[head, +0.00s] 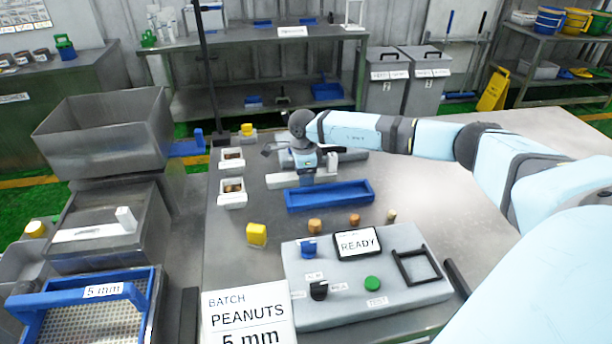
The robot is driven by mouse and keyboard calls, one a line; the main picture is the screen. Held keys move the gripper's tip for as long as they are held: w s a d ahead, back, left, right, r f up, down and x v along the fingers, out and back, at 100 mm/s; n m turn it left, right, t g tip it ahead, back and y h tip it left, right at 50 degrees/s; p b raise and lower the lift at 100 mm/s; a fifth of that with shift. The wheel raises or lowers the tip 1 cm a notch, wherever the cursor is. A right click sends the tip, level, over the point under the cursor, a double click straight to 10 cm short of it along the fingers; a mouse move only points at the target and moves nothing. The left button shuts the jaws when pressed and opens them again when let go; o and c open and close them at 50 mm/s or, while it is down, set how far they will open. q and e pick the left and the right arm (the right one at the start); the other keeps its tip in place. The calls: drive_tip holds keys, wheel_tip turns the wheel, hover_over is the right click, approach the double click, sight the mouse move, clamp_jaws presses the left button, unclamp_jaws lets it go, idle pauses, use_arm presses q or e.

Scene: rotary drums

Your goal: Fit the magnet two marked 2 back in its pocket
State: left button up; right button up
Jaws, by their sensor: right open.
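My right gripper (305,178) reaches in from the right over the back of the steel table and points down. It is open, beside pale grey bar-shaped pieces (283,181) behind the blue tray. Its fingertips are small, and I cannot tell whether they touch anything. I can read no mark 2 on any piece, so I cannot single out magnet two or its pocket; the gripper and wrist hide part of that area. The long blue tray (331,206) in front of the gripper looks empty. My left gripper is out of view.
A grey control panel (368,290) with a READY display (357,243) stands in front. A yellow block (256,234) and several small tan cylinders (354,220) stand near it. Two white boxes (233,193) are left of the gripper. A steel hopper (107,131) stands far left. The table's right side is clear.

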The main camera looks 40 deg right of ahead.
drive_tip(key=shift+r, duration=0.1)
clamp_jaws()
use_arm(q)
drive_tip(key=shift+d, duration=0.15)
use_arm(e)
drive_tip(key=shift+r, duration=0.1)
wheel_tip(320, 180, up, 20)
drive_tip(key=s+a+f+n, duration=0.2)
drive_tip(key=a+f+n, duration=0.3)
drive_tip(key=a+n, duration=0.65)
drive_tip(key=s+a+f+n, duration=0.2)
drive_tip(key=a+f+n, duration=0.3)
drive_tip(key=a+n, duration=0.65)
use_arm(q)
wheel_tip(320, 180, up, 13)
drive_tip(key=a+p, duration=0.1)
drive_tip(key=p, duration=1.4)
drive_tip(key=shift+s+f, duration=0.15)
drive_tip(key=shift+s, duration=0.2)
use_arm(e)
drive_tip(key=s+r, duration=1)
drive_tip(key=r, duration=0.1)
drive_tip(key=shift+s+d+r+n, duration=0.2)
drive_tip(key=shift+s+r+n, duration=0.1)
drive_tip(key=shift+s+n, duration=0.1)
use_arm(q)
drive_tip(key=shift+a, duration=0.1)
use_arm(e)
drive_tip(key=shift+a, duration=0.1)
